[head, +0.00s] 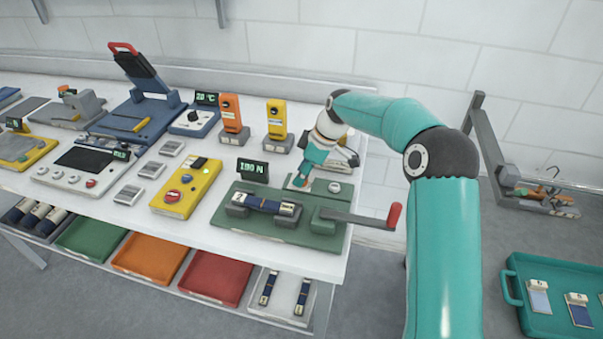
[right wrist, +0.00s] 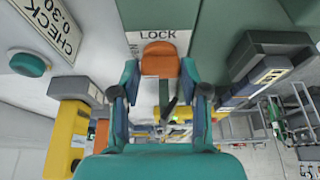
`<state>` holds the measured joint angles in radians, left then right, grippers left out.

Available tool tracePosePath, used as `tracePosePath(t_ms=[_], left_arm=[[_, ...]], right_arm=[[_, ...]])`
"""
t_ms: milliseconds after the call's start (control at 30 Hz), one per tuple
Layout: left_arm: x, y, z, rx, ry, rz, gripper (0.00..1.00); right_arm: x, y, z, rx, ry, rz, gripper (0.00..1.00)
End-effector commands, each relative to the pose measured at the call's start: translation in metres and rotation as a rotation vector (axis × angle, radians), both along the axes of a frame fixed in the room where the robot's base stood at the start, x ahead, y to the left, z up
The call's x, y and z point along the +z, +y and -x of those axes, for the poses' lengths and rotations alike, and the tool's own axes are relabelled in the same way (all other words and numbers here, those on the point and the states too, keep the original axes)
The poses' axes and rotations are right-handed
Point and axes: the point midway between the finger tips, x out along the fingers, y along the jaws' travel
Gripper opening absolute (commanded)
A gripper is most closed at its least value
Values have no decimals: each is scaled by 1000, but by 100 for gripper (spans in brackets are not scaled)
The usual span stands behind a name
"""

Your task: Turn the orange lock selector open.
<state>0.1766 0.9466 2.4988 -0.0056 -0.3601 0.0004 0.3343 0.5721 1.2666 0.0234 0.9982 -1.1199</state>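The orange lock selector (right wrist: 160,62) is in the right wrist view, just below the white LOCK label (right wrist: 157,36) on a green surface. My right gripper (right wrist: 160,70) is open, with one fingertip on each side of the selector and a small gap showing on both sides. In the head view my right gripper (head: 300,181) reaches down at the back of the green tester base (head: 303,236), and the selector cannot be made out there. My left gripper is not in view.
A crank with a red handle (head: 393,215) sticks out at the front right of the green base. A green display (head: 252,171), a yellow control box (head: 186,188) and a yellow upright device (head: 276,119) stand close by. A teal tray (head: 515,285) is at the right.

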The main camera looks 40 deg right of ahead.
Motion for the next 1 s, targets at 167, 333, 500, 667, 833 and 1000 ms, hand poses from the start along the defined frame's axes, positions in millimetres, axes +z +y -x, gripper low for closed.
tracePosePath(t_ms=[167, 333, 500, 667, 833, 1000], left_arm=[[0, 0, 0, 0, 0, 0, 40], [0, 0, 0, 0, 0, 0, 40], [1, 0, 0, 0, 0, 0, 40], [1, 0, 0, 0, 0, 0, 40], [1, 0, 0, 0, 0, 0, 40], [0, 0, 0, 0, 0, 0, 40]], right_arm=[[0, 0, 0, -1, 0, 0, 67], [0, 0, 0, -1, 2, -1, 67], [4, -1, 2, -1, 2, -1, 67], [22, -6, 7, -2, 0, 0, 67], [53, -15, 16, -3, -2, 1, 67], [83, -23, 26, -3, -1, 1, 67]])
